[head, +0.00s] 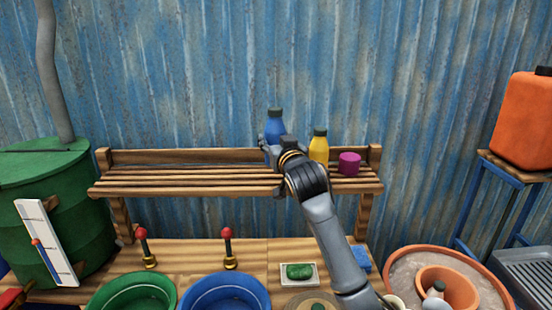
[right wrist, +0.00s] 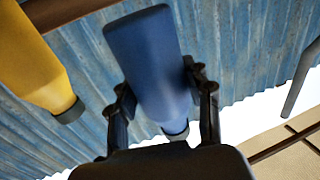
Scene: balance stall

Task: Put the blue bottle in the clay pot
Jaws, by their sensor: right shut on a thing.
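The blue bottle (head: 275,124) is upright with a dark cap, above or on the wooden shelf; my gripper hides its base, so I cannot tell whether it touches the slats. My right gripper (head: 272,158) is shut on it. In the right wrist view the bottle (right wrist: 150,62) sits between the two fingers. The clay pot (head: 452,283) is at the lower right, an orange inner pot set in sand inside a wider clay rim. My left gripper is not in view.
A yellow bottle (head: 319,147) and a magenta cylinder (head: 349,163) stand on the shelf (head: 160,180), right of the gripper. Green (head: 130,292) and blue (head: 222,295) basins are below. An orange jerrycan (head: 523,122) stands at the right, a green drum (head: 62,205) at the left.

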